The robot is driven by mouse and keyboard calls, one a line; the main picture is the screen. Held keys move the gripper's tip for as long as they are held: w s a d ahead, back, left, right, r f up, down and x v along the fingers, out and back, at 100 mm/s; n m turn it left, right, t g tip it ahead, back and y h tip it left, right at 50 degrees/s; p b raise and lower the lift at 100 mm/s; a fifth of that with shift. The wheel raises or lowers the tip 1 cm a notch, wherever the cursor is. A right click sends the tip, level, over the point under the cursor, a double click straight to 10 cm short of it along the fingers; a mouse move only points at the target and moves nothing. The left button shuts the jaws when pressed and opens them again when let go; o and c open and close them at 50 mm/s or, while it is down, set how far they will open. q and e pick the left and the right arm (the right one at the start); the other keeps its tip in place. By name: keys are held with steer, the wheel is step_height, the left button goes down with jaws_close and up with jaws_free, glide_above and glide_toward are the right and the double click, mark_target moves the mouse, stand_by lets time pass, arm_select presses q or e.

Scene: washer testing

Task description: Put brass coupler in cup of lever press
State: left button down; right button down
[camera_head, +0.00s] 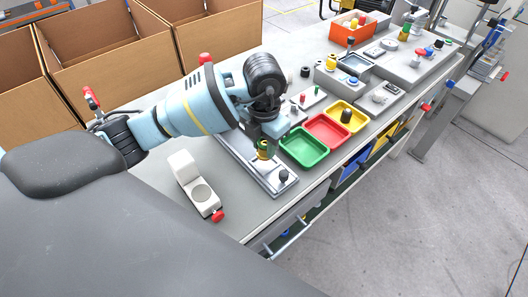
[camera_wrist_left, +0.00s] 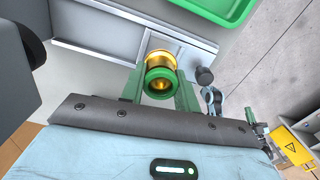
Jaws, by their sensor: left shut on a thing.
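My left gripper (camera_head: 263,150) points down and is shut on the brass coupler (camera_head: 263,154). In the left wrist view the coupler (camera_wrist_left: 160,58) shows gold with a green ring at its near end, between the two green fingers. It is above a long grey fixture (camera_head: 237,155) with a square plate and a dark knob (camera_head: 284,175) at its front end. The knob also shows in the left wrist view (camera_wrist_left: 204,75), right of the coupler. I cannot tell whether the coupler touches the plate. I cannot clearly make out the lever press or its cup; my arm covers part of the bench.
A green tray (camera_head: 304,160), a red tray (camera_head: 327,131) and a yellow tray (camera_head: 357,122) lie right of the gripper. A white device with a red knob (camera_head: 217,215) stands to the left. Cardboard boxes (camera_head: 105,57) stand behind. Bare bench (camera_head: 250,215) lies in front.

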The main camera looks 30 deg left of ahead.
mark_target(264, 154)
arm_select(q)
steer(key=shift+f, duration=1.7)
steer(key=shift+f, duration=0.15)
steer(key=c, duration=1)
jaws_free()
steer(key=shift+c, duration=0.2)
step_height(264, 154, up, 12)
steer(key=shift+r+p, duration=0.1)
steer(key=shift+p, duration=0.4)
